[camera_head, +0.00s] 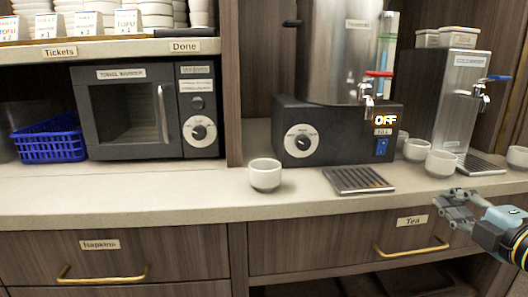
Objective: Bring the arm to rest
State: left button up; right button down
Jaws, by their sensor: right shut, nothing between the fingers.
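My right gripper (461,210) reaches in from the right edge, in front of the counter near the Tea drawer. Its fingers are shut with nothing between them. It is apart from the cups on the counter behind it and from the drawer handle. My left gripper is not in view.
A white cup (265,175) stands alone on the counter (120,195). More cups (441,163) stand at the right, close behind my right gripper.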

jog(key=s+d+f+m+g+h, duration=0.1)
jog(key=s+f+m+g, duration=0.35)
jog(key=f, duration=0.75)
jog(key=s+f+m+g+h, duration=0.1)
jog(key=s+f, duration=0.6)
jog(key=f, duration=0.5)
jog(key=s+d+f+m+g+h, duration=0.1)
jog(key=s+f+m+g, duration=0.3)
jog(key=f, duration=0.8)
jog(key=s+a+f+m+g, duration=0.2)
jog(key=s+f, duration=0.4)
jog(key=s, duration=0.5)
jog(key=s+a+f+m+g, duration=0.2)
jog(key=s+a+f+m, duration=0.1)
jog(key=s, duration=0.9)
jog(key=s+a+f+m+g+y, duration=0.1)
jog(key=s+a+f+m+g, duration=0.1)
jog(key=s+f, duration=0.6)
jog(key=s+m+g, duration=0.1)
jog(key=s+m, duration=0.1)
jog(key=s, duration=0.2)
jog(key=shift+a+f, duration=0.25)
jog(key=shift+f, duration=0.1)
